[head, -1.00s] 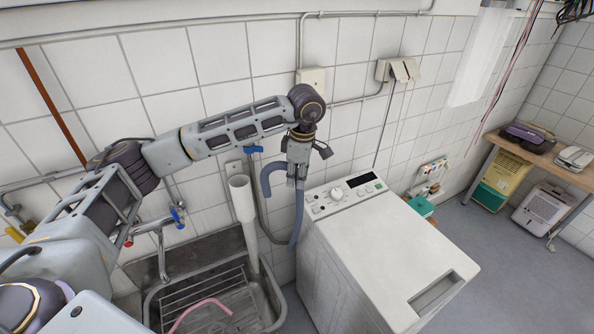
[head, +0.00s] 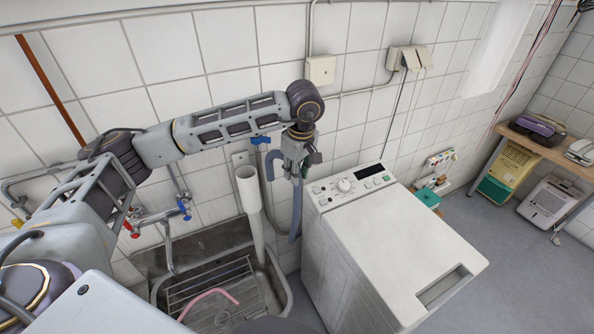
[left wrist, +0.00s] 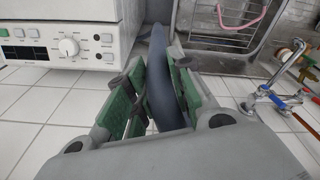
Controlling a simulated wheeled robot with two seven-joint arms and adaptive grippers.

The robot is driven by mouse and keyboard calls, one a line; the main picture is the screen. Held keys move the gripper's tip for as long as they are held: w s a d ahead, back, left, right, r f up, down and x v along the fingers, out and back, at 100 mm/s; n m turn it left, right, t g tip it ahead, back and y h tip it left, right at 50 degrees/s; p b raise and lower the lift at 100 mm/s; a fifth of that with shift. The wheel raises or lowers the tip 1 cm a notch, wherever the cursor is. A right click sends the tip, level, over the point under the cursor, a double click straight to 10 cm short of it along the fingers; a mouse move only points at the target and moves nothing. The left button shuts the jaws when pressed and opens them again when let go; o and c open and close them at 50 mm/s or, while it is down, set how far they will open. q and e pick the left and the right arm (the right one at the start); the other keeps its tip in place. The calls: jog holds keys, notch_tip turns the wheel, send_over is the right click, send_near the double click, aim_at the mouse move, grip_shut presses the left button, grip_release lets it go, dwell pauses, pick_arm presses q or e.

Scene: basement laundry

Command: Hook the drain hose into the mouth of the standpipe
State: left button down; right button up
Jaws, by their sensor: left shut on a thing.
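The drain hose (head: 296,212) is a grey-blue tube. Its bent end (head: 270,168) curves over to the left of my left gripper, and the rest hangs down behind the washing machine's left side. My left gripper (head: 296,163) is shut on the hose just below the bend. In the left wrist view the hose (left wrist: 160,85) runs between the green-padded fingers (left wrist: 156,78). The standpipe (head: 255,215) is a white upright pipe with an open mouth (head: 246,172). The hose's bent end is outside the pipe, to the right of the mouth. My right gripper is not in view.
A white washing machine (head: 390,245) stands at the right of the standpipe. A steel sink (head: 285,290) with a wire rack and a pink hose (head: 208,300) lies below. Red and blue taps (head: 160,215) stand at the left. The tiled wall is close behind.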

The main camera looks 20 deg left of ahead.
aim_at(269, 174)
pick_arm(q)
jog(key=shift+w+a+m, duration=0.1)
jog(key=shift+m, duration=0.2)
jog(key=shift+a, duration=0.25)
jog(key=shift+w+a+f+p, duration=0.15)
jog(key=shift+w+a, duration=0.15)
jog(key=shift+a, duration=1.25)
jog(key=shift+w+a+f+p, duration=0.1)
jog(key=shift+w+a+p, duration=0.15)
jog(key=shift+a, duration=1.35)
jog(key=shift+w+a+f+p, duration=0.1)
jog(key=shift+w+a, duration=0.2)
jog(key=shift+a, duration=1.25)
jog(key=shift+f+b, duration=1.25)
jog(key=shift+f, duration=1.4)
jog(key=shift+f+b, duration=1.6)
jog(key=shift+f, duration=0.35)
